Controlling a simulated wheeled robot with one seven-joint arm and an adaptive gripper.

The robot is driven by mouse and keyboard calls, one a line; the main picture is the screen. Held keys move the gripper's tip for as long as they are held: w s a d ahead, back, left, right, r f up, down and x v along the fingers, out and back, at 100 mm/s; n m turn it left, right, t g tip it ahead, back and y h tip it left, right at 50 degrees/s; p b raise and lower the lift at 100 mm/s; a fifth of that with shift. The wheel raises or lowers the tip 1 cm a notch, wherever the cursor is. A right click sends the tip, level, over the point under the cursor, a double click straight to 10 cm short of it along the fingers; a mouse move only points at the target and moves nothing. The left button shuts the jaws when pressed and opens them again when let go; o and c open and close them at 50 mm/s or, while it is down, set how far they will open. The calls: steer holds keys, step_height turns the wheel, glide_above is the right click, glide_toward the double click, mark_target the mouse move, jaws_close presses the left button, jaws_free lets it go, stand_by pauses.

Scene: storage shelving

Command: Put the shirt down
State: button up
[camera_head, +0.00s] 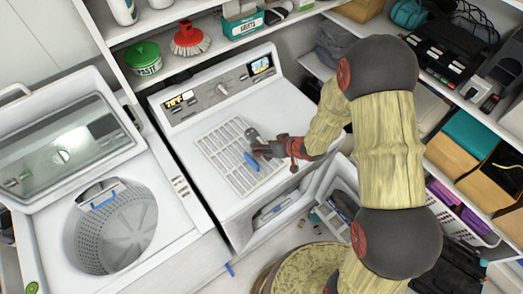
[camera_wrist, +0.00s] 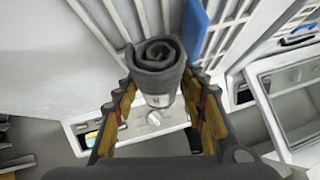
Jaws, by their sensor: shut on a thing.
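The shirt (camera_wrist: 157,66) looks like a dark grey rolled bundle in the wrist view. It sits between the fingertips of my gripper (camera_wrist: 160,88), which is shut on it. In the head view my gripper (camera_head: 266,149) is over the white slatted rack (camera_head: 222,150) on top of the dryer (camera_head: 185,147). A small grey piece at the gripper, probably the shirt, shows there, mostly hidden by the gripper. I cannot tell whether the shirt touches the rack.
A blue item (camera_head: 252,162) lies on the rack close by my gripper. An open washer (camera_head: 115,225) stands at left. Shelves with a green tub (camera_head: 143,58) and a red brush (camera_head: 190,39) are behind. Loaded shelves (camera_head: 465,130) line the right. The rack's left part is clear.

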steer(key=shift+w+a+f, duration=0.25)
steer(key=shift+w+f, duration=0.2)
steer(key=shift+f, duration=0.25)
step_height(320, 180, down, 3)
steer(key=shift+s, duration=0.1)
